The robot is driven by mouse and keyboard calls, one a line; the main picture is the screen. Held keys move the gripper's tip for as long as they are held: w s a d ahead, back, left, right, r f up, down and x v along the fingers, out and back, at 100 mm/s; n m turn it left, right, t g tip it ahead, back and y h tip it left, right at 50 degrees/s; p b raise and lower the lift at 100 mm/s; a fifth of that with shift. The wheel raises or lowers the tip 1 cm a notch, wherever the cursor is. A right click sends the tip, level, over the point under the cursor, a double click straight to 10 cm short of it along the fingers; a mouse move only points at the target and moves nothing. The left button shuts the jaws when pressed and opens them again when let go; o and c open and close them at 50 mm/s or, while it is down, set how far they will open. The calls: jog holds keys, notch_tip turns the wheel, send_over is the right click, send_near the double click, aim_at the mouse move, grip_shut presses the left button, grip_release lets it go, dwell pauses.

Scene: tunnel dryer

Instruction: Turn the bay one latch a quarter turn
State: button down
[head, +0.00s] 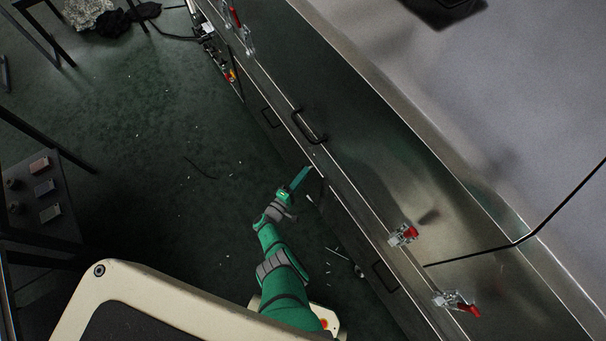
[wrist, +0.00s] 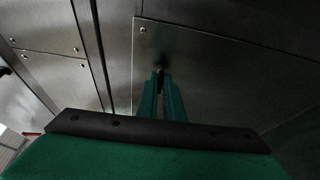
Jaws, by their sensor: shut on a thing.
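My gripper (head: 308,170) reaches the lower side panel of the long metal dryer (head: 375,155) in the head view. In the wrist view my gripper (wrist: 161,80) has its two green fingers close together, pointing at a metal panel (wrist: 215,65). They are shut on a small dark piece (wrist: 160,70), which looks like the bay one latch. The fingers cover most of it, so its turn angle cannot be told. No label shows. In the head view the latch is too small or hidden to make out.
A black handle (head: 310,127) is on the dryer just above my gripper. Red-handled clamps (head: 404,235) (head: 460,303) sit further down the side. A dark table with small blocks (head: 45,188) stands at left. The green floor between is mostly clear, with scattered debris.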

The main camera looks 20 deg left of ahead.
jog(key=shift+d+m, duration=0.1)
jog(key=shift+m, duration=0.3)
dwell(0.4)
jog(key=c, duration=1.9)
grip_release()
jog(key=shift+s+f, duration=0.1)
jog(key=v, duration=1)
jog(key=shift+s+a, duration=0.2)
jog(key=shift+s, duration=0.05)
jog(key=shift+f, duration=0.1)
